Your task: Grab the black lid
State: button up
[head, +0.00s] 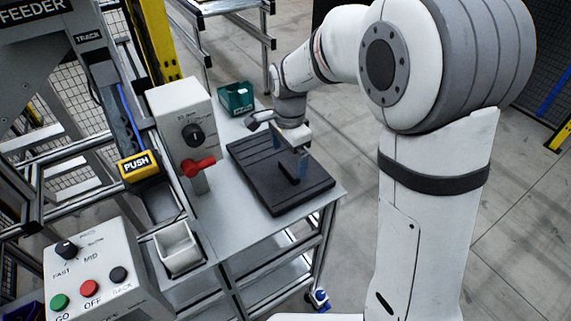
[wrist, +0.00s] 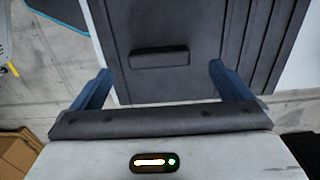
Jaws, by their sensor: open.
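The black lid (head: 255,163) appears to be the wide, flat, dark slab with long grooves lying on the grey table. A raised black bar (wrist: 159,57), like a handle, stands up from its surface. The slab also fills the upper middle of the wrist view (wrist: 205,25). My gripper (head: 293,160) is over the slab, near the bar. In the wrist view its two blue fingers (wrist: 160,70) are spread wide, one towards each end of the bar, with nothing between them. The bar lies a little ahead of the fingertips. I cannot tell the height gap.
A teal bin (head: 236,98) stands at the table's back. A control box with a red lever (head: 198,166) stands left of the slab. A white bin (head: 177,250) is at the front left. The table edge (head: 310,212) is close to the slab's right corner.

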aim_at(289, 167)
jog(key=shift+d+f, duration=0.1)
jog(key=shift+f, duration=1.9)
jog(key=shift+c, duration=0.5)
jog(key=shift+w+r, duration=0.1)
jog(key=c, duration=1.8)
